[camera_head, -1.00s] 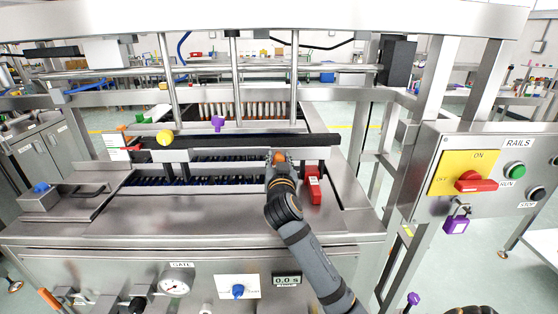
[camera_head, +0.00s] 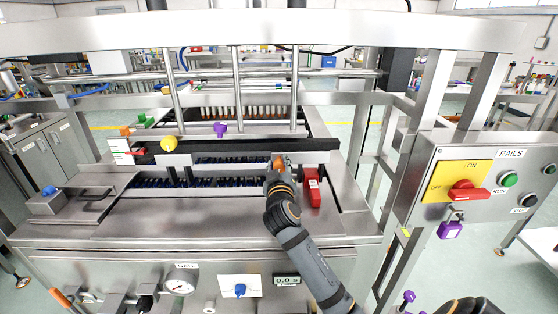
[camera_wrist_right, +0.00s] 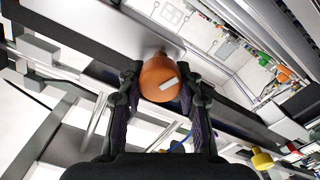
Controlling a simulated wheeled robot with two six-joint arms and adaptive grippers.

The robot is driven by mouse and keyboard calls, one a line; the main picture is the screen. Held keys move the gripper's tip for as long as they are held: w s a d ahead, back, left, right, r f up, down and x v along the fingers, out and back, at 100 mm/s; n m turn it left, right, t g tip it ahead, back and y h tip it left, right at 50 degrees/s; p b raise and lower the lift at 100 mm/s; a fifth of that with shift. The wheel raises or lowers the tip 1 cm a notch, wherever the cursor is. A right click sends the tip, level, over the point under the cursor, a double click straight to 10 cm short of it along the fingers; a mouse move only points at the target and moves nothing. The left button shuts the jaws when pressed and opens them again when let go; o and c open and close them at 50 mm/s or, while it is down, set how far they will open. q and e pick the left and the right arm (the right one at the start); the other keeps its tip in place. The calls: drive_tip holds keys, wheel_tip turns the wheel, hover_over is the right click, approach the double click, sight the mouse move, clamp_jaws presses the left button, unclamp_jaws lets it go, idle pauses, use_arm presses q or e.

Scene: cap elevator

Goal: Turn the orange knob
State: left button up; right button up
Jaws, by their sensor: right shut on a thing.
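The orange knob (camera_head: 278,163) is on the right part of the dark rail, on a metal plate. In the right wrist view the knob (camera_wrist_right: 159,80) is round, with a pale mark on its face. My right gripper (camera_head: 279,169) is at the knob, partly covering it in the head view. In the right wrist view its two fingers (camera_wrist_right: 162,88) stand on either side of the knob, shut on it.
A red block (camera_head: 312,187) stands just right of my right gripper. A yellow knob (camera_head: 169,144) and a purple knob (camera_head: 220,129) are further left. The dark rail (camera_head: 240,147) runs across the machine. A control panel (camera_head: 480,180) is at the right.

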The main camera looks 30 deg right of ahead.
drive_tip(key=n+p, duration=0.2)
drive_tip(key=n, duration=0.2)
drive_tip(key=shift+a+n+p, duration=0.1)
drive_tip(key=shift+n+p, duration=0.2)
drive_tip(key=shift+n, duration=0.4)
drive_tip(key=o, duration=1.2)
drive_tip(key=shift+w+f, duration=0.1)
drive_tip(key=shift+c, duration=0.2)
drive_tip(key=v, duration=0.7)
drive_tip(key=shift+s, duration=0.3)
